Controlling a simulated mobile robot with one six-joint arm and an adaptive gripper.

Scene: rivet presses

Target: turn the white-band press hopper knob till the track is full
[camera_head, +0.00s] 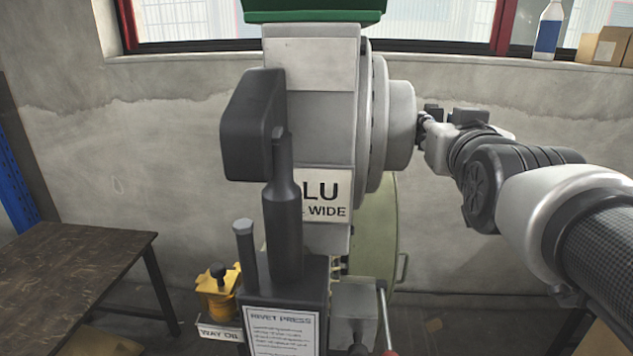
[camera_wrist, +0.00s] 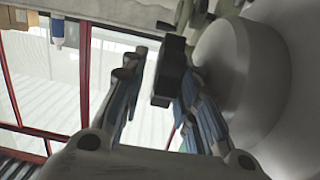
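The press (camera_head: 315,110) stands upright in the middle of the head view, with a grey hopper drum (camera_head: 375,120) on its right side. A paler hub sticks out of the drum toward my gripper (camera_head: 428,122). In the wrist view the rounded drum hub (camera_wrist: 225,65) fills the right side. A dark block-shaped knob (camera_wrist: 170,72) shows beside it, between the fingers of my gripper (camera_wrist: 155,75). The fingers are apart, with a clear gap between the left finger and the knob. The right finger overlaps the knob's edge; contact cannot be told. The track's filling cannot be made out.
A yellow way-oil pot (camera_head: 219,290) stands left of the press base. A dark wooden table (camera_head: 70,265) is at the left. A red-handled tool (camera_head: 388,330) is right of the base. A bottle (camera_head: 548,30) and boxes (camera_head: 603,46) sit on the window sill.

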